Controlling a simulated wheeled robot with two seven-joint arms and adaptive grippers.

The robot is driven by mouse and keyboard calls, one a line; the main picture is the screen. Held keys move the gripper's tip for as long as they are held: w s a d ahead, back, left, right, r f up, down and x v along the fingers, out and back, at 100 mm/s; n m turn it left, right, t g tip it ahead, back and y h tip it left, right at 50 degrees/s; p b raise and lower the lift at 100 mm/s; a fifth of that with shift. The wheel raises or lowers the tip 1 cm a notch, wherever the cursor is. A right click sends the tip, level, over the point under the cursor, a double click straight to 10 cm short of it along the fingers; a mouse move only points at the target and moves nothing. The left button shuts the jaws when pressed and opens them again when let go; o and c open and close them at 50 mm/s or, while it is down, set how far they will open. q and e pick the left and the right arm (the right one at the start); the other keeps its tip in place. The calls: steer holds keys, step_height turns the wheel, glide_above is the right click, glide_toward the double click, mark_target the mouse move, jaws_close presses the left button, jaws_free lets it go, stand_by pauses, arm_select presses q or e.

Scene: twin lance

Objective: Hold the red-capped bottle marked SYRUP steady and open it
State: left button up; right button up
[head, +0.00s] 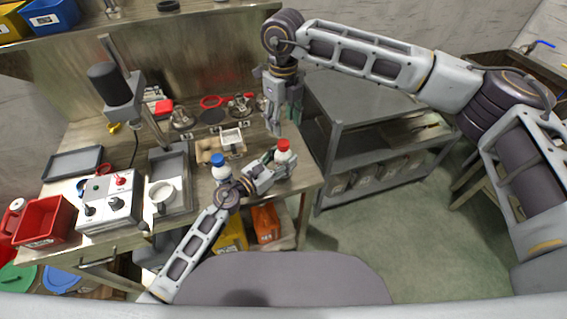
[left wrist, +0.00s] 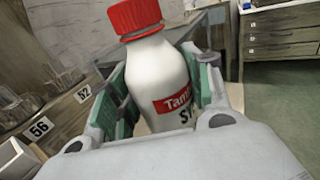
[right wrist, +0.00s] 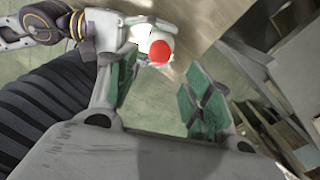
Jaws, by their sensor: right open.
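The white bottle with a red cap (head: 283,146) is at the right front of the bench. In the left wrist view the bottle (left wrist: 160,75) has a red label, with text starting "Tam" and "SY" partly hidden. My left gripper (head: 272,165) is shut on its body, with green pads on both sides (left wrist: 160,95). My right gripper (head: 286,118) is open and empty, pointing down above the bottle and apart from it. In the right wrist view the red cap (right wrist: 160,52) shows beyond the gap between the open fingers (right wrist: 165,95).
A blue-capped white bottle (head: 219,168) stands just left of my left gripper. A grey shelf cart (head: 365,110) stands to the right.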

mark_target(280, 146)
arm_select(q)
jaws_close()
arm_select(e)
steer(key=shift+s+a+f+g, duration=0.15)
steer(key=shift+s+f, duration=0.15)
steer(key=shift+f, duration=0.25)
steer(key=shift+s+a+f+g, duration=0.15)
steer(key=shift+s+f, duration=0.1)
steer(key=shift+f, duration=0.3)
steer(key=shift+s+a+f, duration=0.2)
steer(key=m, duration=0.3)
steer(key=w+r+m, duration=0.1)
steer(key=m, duration=0.3)
steer(key=r+m, duration=0.1)
steer(key=m, duration=0.2)
steer(key=shift+w+a+r+m+y, duration=0.1)
steer(key=shift+w+r+m+y, duration=0.05)
steer(key=shift+r+m+y, duration=0.15)
steer(key=m, duration=0.6)
steer(key=shift+w+d, duration=0.1)
steer(key=shift+d, duration=0.3)
steer(key=m, duration=0.6)
steer(key=shift+d, duration=0.2)
